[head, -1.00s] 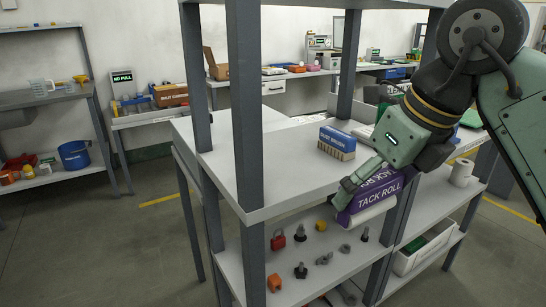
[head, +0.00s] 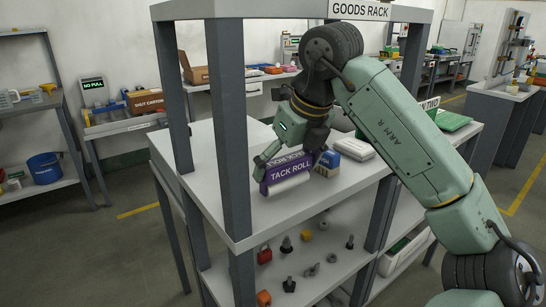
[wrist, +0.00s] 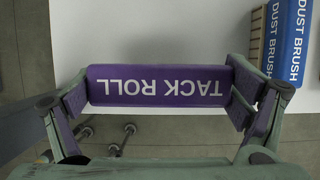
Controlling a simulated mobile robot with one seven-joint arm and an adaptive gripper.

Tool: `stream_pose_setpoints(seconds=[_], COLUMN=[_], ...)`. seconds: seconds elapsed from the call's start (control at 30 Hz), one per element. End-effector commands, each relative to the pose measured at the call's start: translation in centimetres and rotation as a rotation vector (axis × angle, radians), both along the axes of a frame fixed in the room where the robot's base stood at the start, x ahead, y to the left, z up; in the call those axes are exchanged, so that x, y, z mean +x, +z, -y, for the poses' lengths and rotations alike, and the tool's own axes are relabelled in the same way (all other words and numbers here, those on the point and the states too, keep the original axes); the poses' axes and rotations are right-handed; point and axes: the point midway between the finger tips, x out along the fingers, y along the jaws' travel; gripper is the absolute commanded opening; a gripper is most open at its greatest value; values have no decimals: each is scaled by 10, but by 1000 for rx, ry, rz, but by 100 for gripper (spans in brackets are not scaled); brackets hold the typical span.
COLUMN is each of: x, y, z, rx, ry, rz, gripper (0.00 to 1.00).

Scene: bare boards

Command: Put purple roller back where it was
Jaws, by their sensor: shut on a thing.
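The purple roller (head: 288,175), labelled TACK ROLL, is a purple box-like piece with a white roll along its lower front. It is at the upper shelf of the goods rack (head: 330,202), beside the dust brush. My gripper (wrist: 158,88) is shut on the purple roller, with a finger at each end of it in the wrist view. In the head view my gripper (head: 288,165) comes from above and behind it. I cannot tell whether the roller touches the shelf. The wrist view shows it over the shelf edge.
The blue dust brush (head: 327,160) stands just right of the roller, with a white item (head: 354,148) behind it. A rack post (head: 229,130) rises to the left. Several bolts and small parts lie on the lower shelf (head: 300,280). The shelf front is clear.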

Motion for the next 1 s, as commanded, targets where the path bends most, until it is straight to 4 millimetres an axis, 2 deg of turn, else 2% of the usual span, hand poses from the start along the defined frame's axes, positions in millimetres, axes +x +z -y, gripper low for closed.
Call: stream_pose_setpoints(seconds=[0.13,0.3,0.43,0.87,0.9,1.0], x=[11,35,33,33,33,33], y=[2,3,-13,-22,-20,-20], z=[-9,-28,-24,-24,-24,-24], rx=[1,2,2,0,0,0], ry=[2,3,1,0,0,0], rz=[-2,-1,-2,0,-1,-1], gripper=[72,72,72,72,96,100])
